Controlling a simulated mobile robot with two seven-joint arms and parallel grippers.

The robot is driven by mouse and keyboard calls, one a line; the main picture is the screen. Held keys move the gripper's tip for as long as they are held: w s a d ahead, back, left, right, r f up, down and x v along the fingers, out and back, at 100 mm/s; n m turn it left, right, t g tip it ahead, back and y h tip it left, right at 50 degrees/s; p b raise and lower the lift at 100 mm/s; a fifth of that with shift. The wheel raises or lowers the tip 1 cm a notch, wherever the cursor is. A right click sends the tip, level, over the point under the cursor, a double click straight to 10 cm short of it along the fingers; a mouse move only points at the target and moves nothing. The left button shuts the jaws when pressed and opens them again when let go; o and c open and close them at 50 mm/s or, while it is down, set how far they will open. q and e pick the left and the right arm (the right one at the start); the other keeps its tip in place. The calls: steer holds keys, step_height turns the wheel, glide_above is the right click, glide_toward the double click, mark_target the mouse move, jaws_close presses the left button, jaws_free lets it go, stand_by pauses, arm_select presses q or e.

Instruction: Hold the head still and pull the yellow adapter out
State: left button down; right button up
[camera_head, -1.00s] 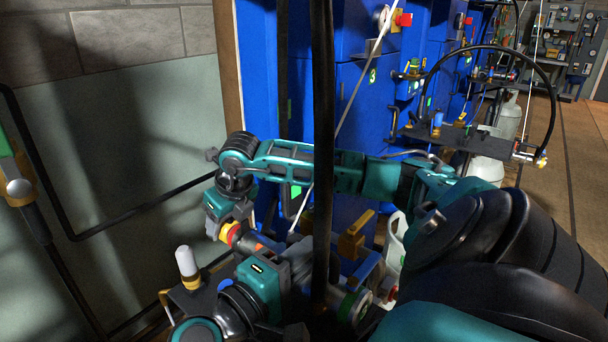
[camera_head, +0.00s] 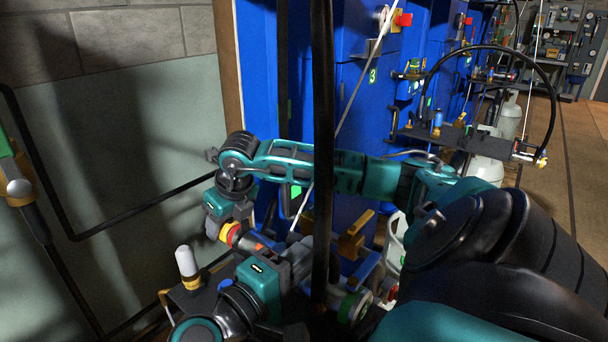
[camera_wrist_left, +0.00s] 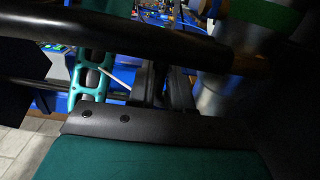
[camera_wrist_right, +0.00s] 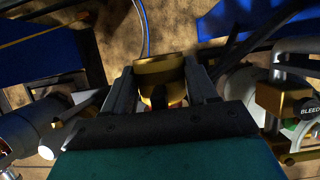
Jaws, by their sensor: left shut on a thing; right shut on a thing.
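The yellow adapter (camera_head: 230,234) shows as a yellow and red ring left of centre in the head view. In the right wrist view, a brass-yellow ring (camera_wrist_right: 160,72) sits between the two fingers. My right gripper (camera_head: 222,229) reaches down from the wrist and is shut on it. The head appears as a dark cylinder with an orange mark (camera_head: 256,244), just right of the adapter; I cannot tell if they are still joined. My left gripper (camera_head: 298,262) comes from below and is shut on the head. Its fingertips (camera_wrist_left: 163,80) are partly hidden by a black bar in the left wrist view.
A thick black hose or post (camera_head: 322,140) runs vertically in front of the blue cabinet (camera_head: 270,80). A brass fitting (camera_head: 352,240) and a white-topped bottle (camera_head: 186,262) are close by.

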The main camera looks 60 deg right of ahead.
steer(key=shift+w, duration=0.15)
stand_by(0.5)
steer(key=w, duration=0.7)
steer(key=shift+d, duration=0.4)
stand_by(0.8)
steer(key=shift+w+r, duration=0.1)
step_height(320, 180, up, 10)
stand_by(1.2)
arm_select(q)
steer(key=c, duration=1)
jaws_free()
steer(key=shift+o, duration=0.2)
